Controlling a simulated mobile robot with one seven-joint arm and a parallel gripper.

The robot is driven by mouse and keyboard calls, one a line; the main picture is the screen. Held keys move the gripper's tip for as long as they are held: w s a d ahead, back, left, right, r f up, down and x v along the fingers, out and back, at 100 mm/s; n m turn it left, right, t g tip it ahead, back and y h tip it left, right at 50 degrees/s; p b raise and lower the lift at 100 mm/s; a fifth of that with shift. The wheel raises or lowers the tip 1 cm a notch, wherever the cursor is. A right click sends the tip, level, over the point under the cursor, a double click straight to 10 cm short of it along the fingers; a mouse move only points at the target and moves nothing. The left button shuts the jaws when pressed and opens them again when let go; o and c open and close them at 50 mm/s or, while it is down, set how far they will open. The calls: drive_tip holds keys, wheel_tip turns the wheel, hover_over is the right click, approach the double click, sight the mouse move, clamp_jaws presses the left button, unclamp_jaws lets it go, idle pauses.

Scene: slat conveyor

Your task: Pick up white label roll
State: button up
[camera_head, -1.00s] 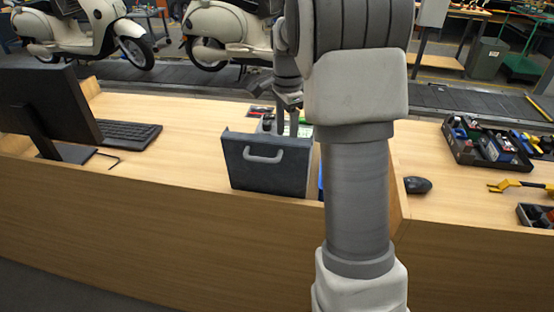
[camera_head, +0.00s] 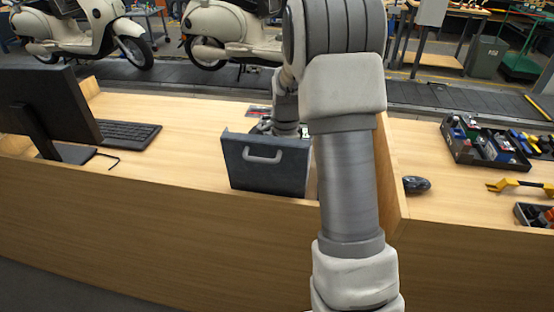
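I cannot make out a white label roll in the head view. My gripper (camera_head: 266,127) is low over the desk (camera_head: 190,125), just behind the dark grey case with a handle (camera_head: 267,168). Its fingertips are mostly hidden by the case and my own wrist, so I cannot tell whether it is open, shut or holding something. My arm also covers the area to the right of the case.
A monitor (camera_head: 45,110) and keyboard (camera_head: 128,134) stand at the left. A raised wooden panel (camera_head: 392,170) divides the desk. Right of it lie a mouse (camera_head: 416,185), a parts tray (camera_head: 487,145) and a yellow tool (camera_head: 510,186). A conveyor (camera_head: 165,84) with scooters runs behind.

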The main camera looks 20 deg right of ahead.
drive_tip(key=shift+c, duration=0.3)
clamp_jaws()
drive_tip(key=shift+r, duration=0.1)
idle(1.0)
